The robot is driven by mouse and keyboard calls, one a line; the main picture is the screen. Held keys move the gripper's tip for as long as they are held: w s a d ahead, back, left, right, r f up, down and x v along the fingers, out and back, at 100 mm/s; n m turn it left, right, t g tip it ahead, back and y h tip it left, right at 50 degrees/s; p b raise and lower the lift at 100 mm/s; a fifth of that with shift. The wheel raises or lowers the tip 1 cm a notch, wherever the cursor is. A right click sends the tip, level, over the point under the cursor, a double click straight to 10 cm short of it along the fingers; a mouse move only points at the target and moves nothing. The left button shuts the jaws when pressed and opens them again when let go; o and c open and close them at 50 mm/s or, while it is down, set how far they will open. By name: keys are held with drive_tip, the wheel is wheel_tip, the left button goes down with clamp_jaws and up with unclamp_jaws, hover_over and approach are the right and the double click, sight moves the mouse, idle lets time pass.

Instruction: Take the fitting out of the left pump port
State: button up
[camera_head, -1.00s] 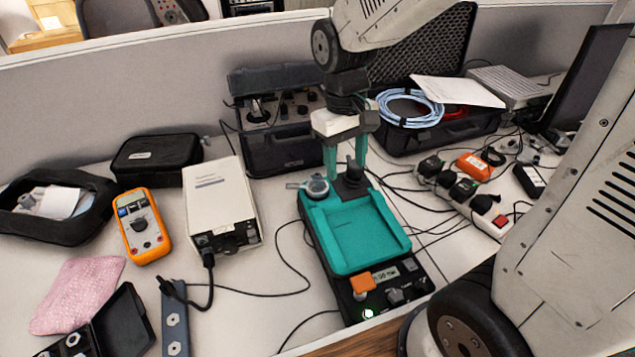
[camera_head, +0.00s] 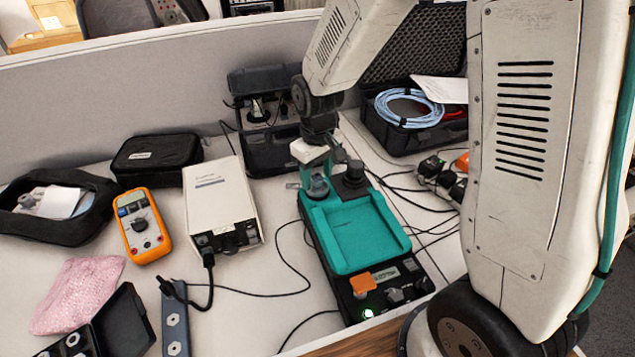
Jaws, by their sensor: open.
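The pump unit (camera_head: 352,240) is a teal-topped black device in the middle of the desk. A grey round fitting (camera_head: 318,189) sits in its left port at the back, with a small stub pointing left. A black fitting or knob (camera_head: 352,178) stands on the right port. My gripper (camera_head: 317,176) is open, with its teal fingers pointing down at the left fitting, seemingly one on each side. The fingertips partly overlap the fitting, and I cannot tell whether they touch it.
An orange multimeter (camera_head: 142,225) and a pale instrument box (camera_head: 220,200) stand to the left. An open black case (camera_head: 280,150) is behind the gripper. A cable case (camera_head: 405,140) is at the back right. Black cables lie around the pump. My arm covers the right side.

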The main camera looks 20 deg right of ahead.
drive_tip(key=shift+f, duration=0.3)
drive_tip(key=c, duration=1.1)
drive_tip(key=shift+r, duration=0.1)
